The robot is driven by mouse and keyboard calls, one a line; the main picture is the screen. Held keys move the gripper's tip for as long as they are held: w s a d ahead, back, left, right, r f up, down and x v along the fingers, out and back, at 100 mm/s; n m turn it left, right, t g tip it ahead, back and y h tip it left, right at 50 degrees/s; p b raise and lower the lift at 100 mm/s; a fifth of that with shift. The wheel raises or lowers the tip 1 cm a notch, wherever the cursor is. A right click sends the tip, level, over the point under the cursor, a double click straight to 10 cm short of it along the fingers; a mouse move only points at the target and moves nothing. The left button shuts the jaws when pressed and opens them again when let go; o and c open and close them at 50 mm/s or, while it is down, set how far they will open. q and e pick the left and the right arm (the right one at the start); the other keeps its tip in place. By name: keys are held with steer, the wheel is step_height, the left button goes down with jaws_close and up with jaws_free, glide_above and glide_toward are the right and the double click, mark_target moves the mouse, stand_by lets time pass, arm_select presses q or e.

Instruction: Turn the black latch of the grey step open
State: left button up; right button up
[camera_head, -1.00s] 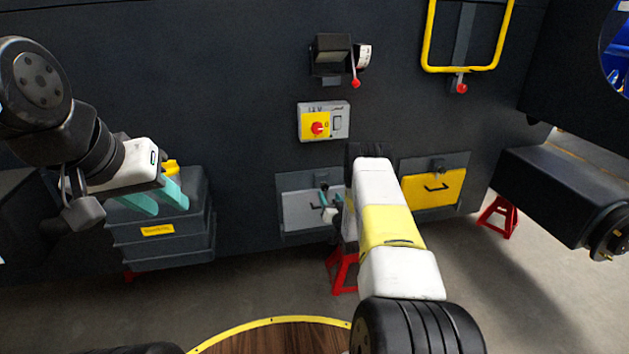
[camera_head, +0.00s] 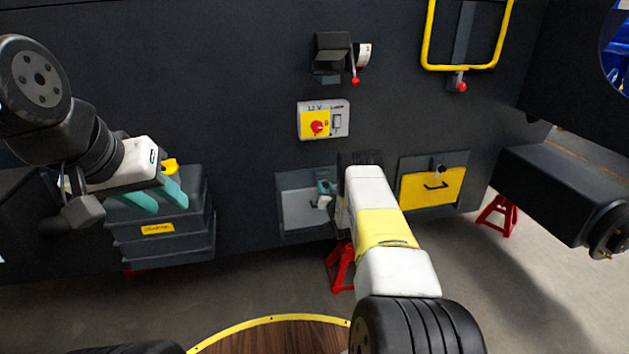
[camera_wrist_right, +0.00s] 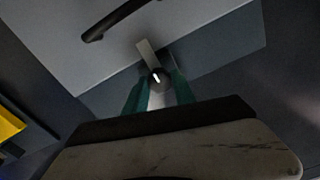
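The grey step (camera_head: 300,208) is a light grey panel in a dark frame on the chassis wall; its face and black handle (camera_wrist_right: 116,18) fill the top of the right wrist view. The latch (camera_wrist_right: 158,78), a dark round hub with a pale lever (camera_wrist_right: 146,53), sits at the step's edge. My right gripper (camera_wrist_right: 160,86) has its teal fingers on either side of the hub, with a gap between them; I see no clear contact. In the head view, the right arm hides part of the step. My left gripper (camera_head: 162,195) is open and empty at the left.
A yellow-faced panel (camera_head: 432,187) with a handle and latch is right of my right arm. A switch box (camera_head: 323,120) is above the step. Dark stacked boxes (camera_head: 160,240) stand behind my left gripper. Red stands (camera_head: 341,268) are on the floor below.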

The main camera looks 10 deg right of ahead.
jaws_close()
steer(key=shift+n, duration=0.3)
steer(key=n, duration=1.7)
steer(key=shift+a+f, duration=0.1)
steer(key=shift+f, duration=0.1)
steer(key=shift+n, duration=0.3)
